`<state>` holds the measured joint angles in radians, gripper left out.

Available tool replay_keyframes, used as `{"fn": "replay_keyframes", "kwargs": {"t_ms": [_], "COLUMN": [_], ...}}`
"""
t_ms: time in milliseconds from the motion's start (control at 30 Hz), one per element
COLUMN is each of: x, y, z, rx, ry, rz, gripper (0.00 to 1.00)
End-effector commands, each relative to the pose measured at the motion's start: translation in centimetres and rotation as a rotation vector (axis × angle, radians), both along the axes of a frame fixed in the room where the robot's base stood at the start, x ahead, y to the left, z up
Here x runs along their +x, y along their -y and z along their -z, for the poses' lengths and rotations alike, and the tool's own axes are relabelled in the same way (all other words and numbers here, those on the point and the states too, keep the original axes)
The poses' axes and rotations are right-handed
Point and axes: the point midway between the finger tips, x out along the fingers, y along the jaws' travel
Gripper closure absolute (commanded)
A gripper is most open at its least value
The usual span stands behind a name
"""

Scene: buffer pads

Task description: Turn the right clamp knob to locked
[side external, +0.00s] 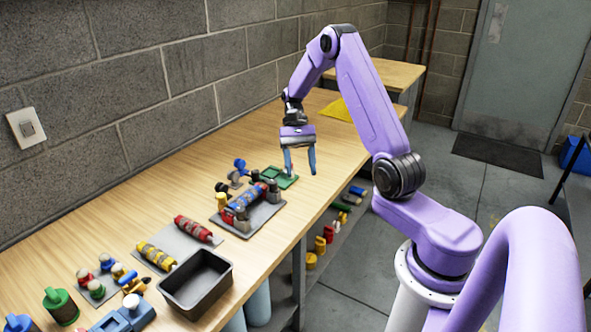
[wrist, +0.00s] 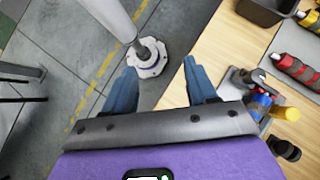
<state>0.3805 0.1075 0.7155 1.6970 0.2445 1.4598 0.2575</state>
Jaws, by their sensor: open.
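A fixture on a grey plate (side external: 262,221) stands mid-bench, with a blue banded cylinder (side external: 245,198) lying across it and several knobs and posts around it. Which of these is the right clamp knob, and its setting, I cannot tell. My gripper (side external: 302,172) is open and empty, pointing down above the bench, behind and to the right of the fixture. In the wrist view my gripper (wrist: 160,66) shows its two blue fingers wide apart with nothing between them.
A dark tray (side external: 197,284) stands near the front edge, beside a red cylinder (side external: 193,229) and a yellow cylinder (side external: 157,257). A green tray (side external: 281,184) lies near my gripper. More knobbed parts crowd the near left. The bench beyond the green tray is mostly clear.

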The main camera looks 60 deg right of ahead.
Motion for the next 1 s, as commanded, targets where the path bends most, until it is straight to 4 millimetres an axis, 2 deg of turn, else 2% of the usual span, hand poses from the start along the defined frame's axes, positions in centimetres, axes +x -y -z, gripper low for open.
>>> {"fn": "replay_keyframes", "kwargs": {"t_ms": [167,300,433,533,667,1000], "x": [4.3,8.8,11.7,12.7,12.8,12.7], "y": [1.7,3.4,4.2,4.4,4.5,4.5], "z": [-0.7,-2.5,-4.2,-4.8,-3.9,2.0], "rx": [-0.276,-0.501,-0.617,-0.651,-0.657,-0.654], "ry": [0.110,0.252,0.356,0.392,0.395,0.390], "rz": [0.090,0.218,0.314,0.352,0.359,0.357], "gripper": [0.43,0.43,0.43,0.43,0.43,0.43]}}
